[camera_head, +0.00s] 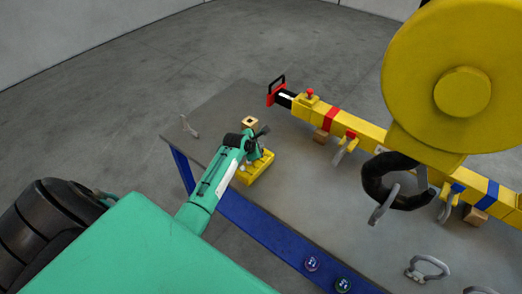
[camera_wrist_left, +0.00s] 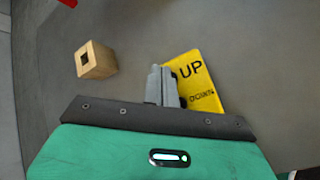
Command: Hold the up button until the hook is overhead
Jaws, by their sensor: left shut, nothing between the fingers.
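A yellow control box (camera_head: 262,170) lies on the grey table under my left gripper (camera_head: 258,146). Its plate reads "UP" in the left wrist view (camera_wrist_left: 200,72), with a second, smaller label below. My left gripper's fingers (camera_wrist_left: 160,86) are shut, with nothing between them, at the plate's left edge beside the "UP" lettering. The button is hidden behind the fingers, so I cannot tell whether they press it. The black hook (camera_head: 372,184) hangs under a big yellow pulley block (camera_head: 425,75) at the right of the head view. My right gripper is not in view.
A long yellow beam (camera_head: 370,131) with red and blue bands crosses the table (camera_head: 320,200) behind the hook. A small wooden block (camera_head: 250,122) with a hole stands behind the control box. Grey shackles (camera_head: 427,268) lie at the right front. The table's left end is mostly clear.

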